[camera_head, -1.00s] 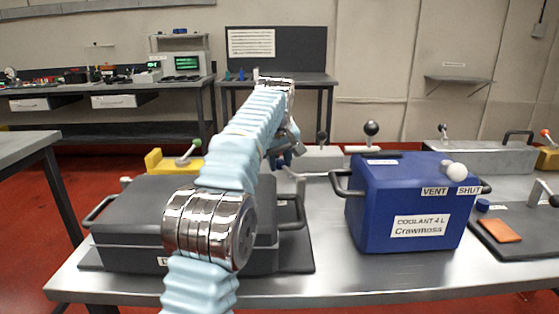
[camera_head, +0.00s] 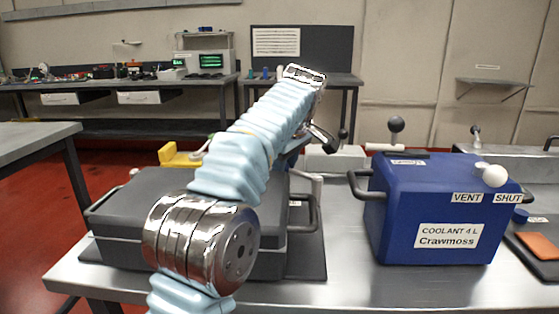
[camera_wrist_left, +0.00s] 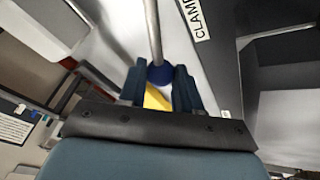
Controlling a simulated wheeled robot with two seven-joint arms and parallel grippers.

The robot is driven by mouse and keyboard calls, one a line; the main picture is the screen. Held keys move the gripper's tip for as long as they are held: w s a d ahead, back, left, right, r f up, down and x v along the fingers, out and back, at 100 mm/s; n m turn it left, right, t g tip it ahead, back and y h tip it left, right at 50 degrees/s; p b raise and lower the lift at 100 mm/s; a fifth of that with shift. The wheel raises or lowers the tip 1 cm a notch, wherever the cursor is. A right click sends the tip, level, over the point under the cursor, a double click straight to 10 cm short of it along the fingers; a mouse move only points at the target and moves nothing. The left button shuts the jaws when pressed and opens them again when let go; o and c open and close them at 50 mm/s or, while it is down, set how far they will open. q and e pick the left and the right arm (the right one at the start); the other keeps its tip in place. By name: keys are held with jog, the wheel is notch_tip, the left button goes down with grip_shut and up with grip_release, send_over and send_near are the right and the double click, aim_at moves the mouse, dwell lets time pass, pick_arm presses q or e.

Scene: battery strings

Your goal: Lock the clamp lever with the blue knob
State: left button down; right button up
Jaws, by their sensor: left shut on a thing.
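The blue knob (camera_wrist_left: 160,73) sits at the end of a plain metal lever rod (camera_wrist_left: 153,30) in the left wrist view. My left gripper (camera_wrist_left: 159,88) is shut on the knob, with one dark finger on each side of it. A label that begins "CLAMP" (camera_wrist_left: 198,18) lies just right of the rod. In the head view my left gripper (camera_head: 292,160) is mostly hidden behind my pale blue arm, above the far right corner of the dark grey case. The knob cannot be made out there. My right gripper is not in view.
The dark grey case (camera_head: 130,205) stands under my arm. A blue coolant box (camera_head: 425,215) with black and white knobs stands to the right. A yellow block (camera_head: 178,157) and a pale block (camera_head: 335,160) are behind. Bare table (camera_head: 335,270) lies between case and box.

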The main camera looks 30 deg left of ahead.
pick_arm(q)
jog(key=shift+s+d+n, duration=0.1)
jog(key=shift+s+n, duration=0.35)
jog(key=shift+n, duration=0.15)
jog(key=c, duration=0.8)
grip_release()
jog(key=shift+r, duration=0.1)
